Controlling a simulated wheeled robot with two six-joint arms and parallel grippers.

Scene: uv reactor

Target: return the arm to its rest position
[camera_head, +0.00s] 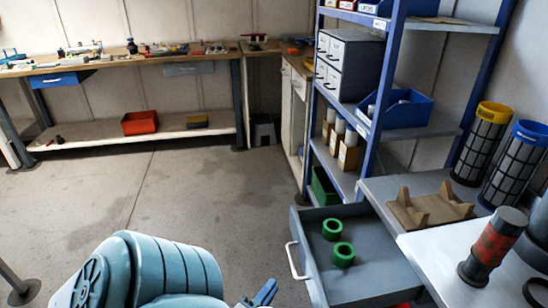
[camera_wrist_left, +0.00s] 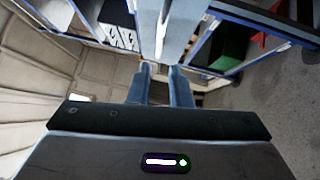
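My left arm (camera_head: 150,272), pale blue, comes in at the bottom left of the head view. Its gripper (camera_head: 256,297) is at the bottom edge, left of the open drawer, with its blue fingers partly cut off. In the left wrist view the two fingers of this gripper (camera_wrist_left: 160,75) stand apart with a gap between them. Nothing shows held in the gap. My right gripper is in neither view.
An open grey drawer (camera_head: 369,270) with a white handle (camera_head: 293,261) holds two green rings (camera_head: 343,254). A blue-framed shelf (camera_head: 381,80) stands behind. A workbench (camera_head: 130,62) runs along the back wall. The floor (camera_head: 200,190) between is clear.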

